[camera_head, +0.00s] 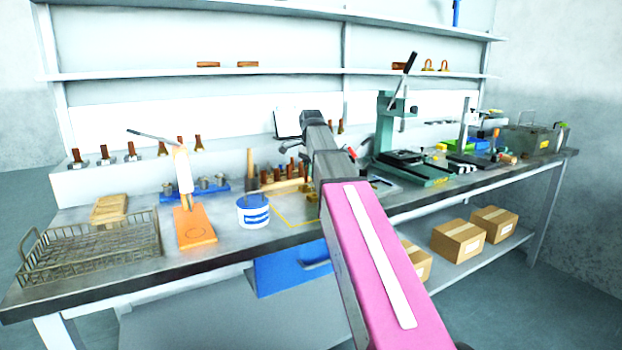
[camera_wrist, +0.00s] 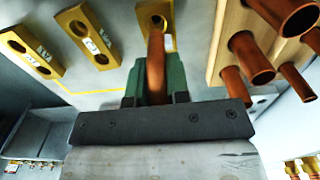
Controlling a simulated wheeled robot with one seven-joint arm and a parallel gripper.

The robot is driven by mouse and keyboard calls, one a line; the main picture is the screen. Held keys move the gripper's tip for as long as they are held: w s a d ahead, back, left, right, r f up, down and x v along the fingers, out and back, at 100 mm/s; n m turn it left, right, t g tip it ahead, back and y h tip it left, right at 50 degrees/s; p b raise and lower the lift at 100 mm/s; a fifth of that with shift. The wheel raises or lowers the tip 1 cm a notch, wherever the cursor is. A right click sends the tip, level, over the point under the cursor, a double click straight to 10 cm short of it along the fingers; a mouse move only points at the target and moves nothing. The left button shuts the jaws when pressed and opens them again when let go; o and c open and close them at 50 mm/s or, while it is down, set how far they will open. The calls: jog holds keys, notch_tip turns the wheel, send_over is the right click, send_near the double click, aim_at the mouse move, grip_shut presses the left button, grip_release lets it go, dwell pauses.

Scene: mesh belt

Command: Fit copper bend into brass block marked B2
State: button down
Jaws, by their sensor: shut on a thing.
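In the wrist view, the green fingers of my gripper (camera_wrist: 155,88) are closed on a copper bend (camera_wrist: 156,62), seen nearly end-on. Its far end overlaps a brass block (camera_wrist: 143,12) with holes at the top middle; I cannot tell whether it touches or enters a hole. Two more brass blocks with holes, one at the upper middle (camera_wrist: 72,22) and one at the left (camera_wrist: 14,58), lie on the grey surface. Their white tags are too small to read surely, so I cannot tell which is B2. In the head view my arm hides the gripper and the bend.
A wooden rack (camera_wrist: 228,45) with several copper tubes stands close on the right in the wrist view. In the head view, a white-blue tub (camera_head: 252,212), an orange board (camera_head: 194,228) and a wire basket (camera_head: 90,245) are left of my arm. A green press (camera_head: 385,130) stands right.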

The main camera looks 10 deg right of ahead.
notch_tip(320, 180, down, 3)
jog(key=shift+r, duration=0.2)
jog(key=c, duration=1.1)
grip_release()
notch_tip(320, 180, up, 11)
jog(key=shift+f, duration=0.1)
jog(key=shift+r, duration=0.7)
